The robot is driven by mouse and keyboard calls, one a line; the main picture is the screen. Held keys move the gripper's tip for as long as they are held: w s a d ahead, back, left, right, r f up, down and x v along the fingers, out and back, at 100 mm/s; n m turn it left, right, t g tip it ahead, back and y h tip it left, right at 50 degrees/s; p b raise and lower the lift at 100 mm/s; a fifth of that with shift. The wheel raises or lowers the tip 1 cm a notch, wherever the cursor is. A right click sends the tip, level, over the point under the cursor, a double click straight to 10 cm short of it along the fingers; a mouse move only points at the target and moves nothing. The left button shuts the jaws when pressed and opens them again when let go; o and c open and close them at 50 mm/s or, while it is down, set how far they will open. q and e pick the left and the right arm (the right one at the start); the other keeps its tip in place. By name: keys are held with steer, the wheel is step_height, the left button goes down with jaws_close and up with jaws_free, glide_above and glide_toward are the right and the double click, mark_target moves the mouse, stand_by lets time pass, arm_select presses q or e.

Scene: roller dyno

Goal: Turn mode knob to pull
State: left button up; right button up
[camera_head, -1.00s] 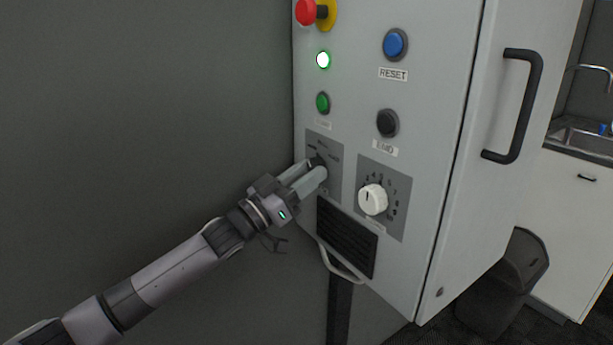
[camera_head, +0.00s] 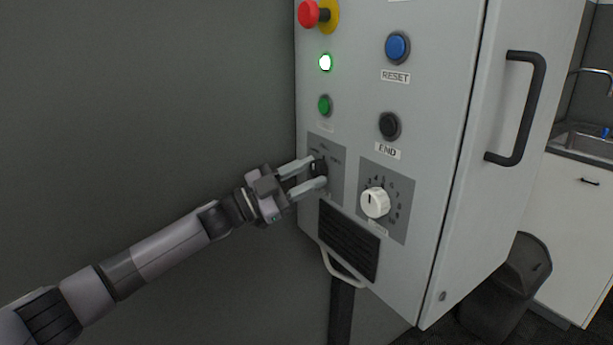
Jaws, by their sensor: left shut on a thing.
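The mode knob (camera_head: 320,168) is a small black knob on a grey plate (camera_head: 336,190) at the lower left of the cabinet front. The small lettering around it is partly covered and too blurred to read. My left gripper (camera_head: 319,173) reaches in from the left with one finger above the knob and one below it, shut on the knob. The fingers hide part of the knob, so its pointer direction cannot be told. My right gripper is not in view.
A white numbered dial (camera_head: 375,202) sits just right of the knob, above a black vent (camera_head: 348,240). Above are a green button (camera_head: 325,105), a black END button (camera_head: 389,126), a blue RESET button (camera_head: 397,47) and a red emergency button (camera_head: 308,14). A black handle (camera_head: 519,108) sticks out at right.

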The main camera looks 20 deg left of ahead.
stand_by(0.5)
arm_select(q)
steer(key=o, duration=1)
steer(key=shift+o, duration=0.2)
steer(key=shift+a, duration=0.1)
